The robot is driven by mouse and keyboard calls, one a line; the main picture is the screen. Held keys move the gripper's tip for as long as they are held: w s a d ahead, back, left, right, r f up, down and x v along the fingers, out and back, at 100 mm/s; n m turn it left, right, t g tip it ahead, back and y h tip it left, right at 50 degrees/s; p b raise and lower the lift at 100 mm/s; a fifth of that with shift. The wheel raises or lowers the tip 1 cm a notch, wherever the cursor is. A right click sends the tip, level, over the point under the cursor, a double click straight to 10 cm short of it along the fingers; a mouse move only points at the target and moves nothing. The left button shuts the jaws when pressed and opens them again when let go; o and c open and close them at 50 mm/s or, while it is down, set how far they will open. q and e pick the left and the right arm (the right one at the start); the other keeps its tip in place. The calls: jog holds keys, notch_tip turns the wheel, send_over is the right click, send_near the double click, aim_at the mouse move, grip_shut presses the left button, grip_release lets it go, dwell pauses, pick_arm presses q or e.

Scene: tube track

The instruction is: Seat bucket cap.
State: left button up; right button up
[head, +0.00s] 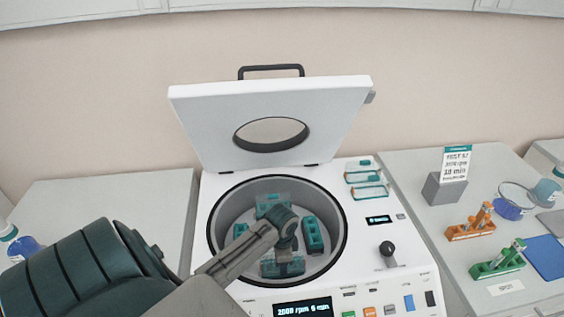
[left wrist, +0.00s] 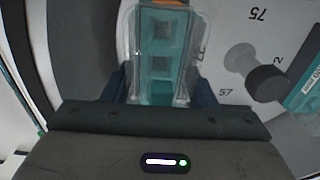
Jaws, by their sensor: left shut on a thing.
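The centrifuge bowl (head: 224,213) is open, with several teal buckets around its hub. My left gripper (head: 288,246) reaches down into the bowl over the front bucket (head: 283,267). In the left wrist view my left gripper (left wrist: 162,92) is shut on a clear bucket cap (left wrist: 190,30) with an orange tab. The cap lies over the teal bucket (left wrist: 160,65), lined up with its length; I cannot tell whether it is fully down. The right bucket (head: 313,235) and back bucket (head: 272,203) also show. My right gripper is not in view.
The raised lid (head: 215,120) stands behind the bowl. Two more clear caps (head: 369,191) lie on the deck at the right. The grey rotor knob (left wrist: 267,83) is close beside the held cap. Tube racks (head: 497,266) and a sign stand on the right bench.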

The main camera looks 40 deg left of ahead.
pick_arm(q)
jog(key=shift+f, duration=0.2)
jog(key=shift+f, duration=0.25)
dwell(0.3)
jog(key=o, duration=1.1)
jog(key=shift+r, duration=0.1)
notch_tip(320, 180, up, 9)
jog(key=shift+r+b, duration=0.2)
jog(key=shift+b, duration=1)
jog(key=shift+r, duration=0.6)
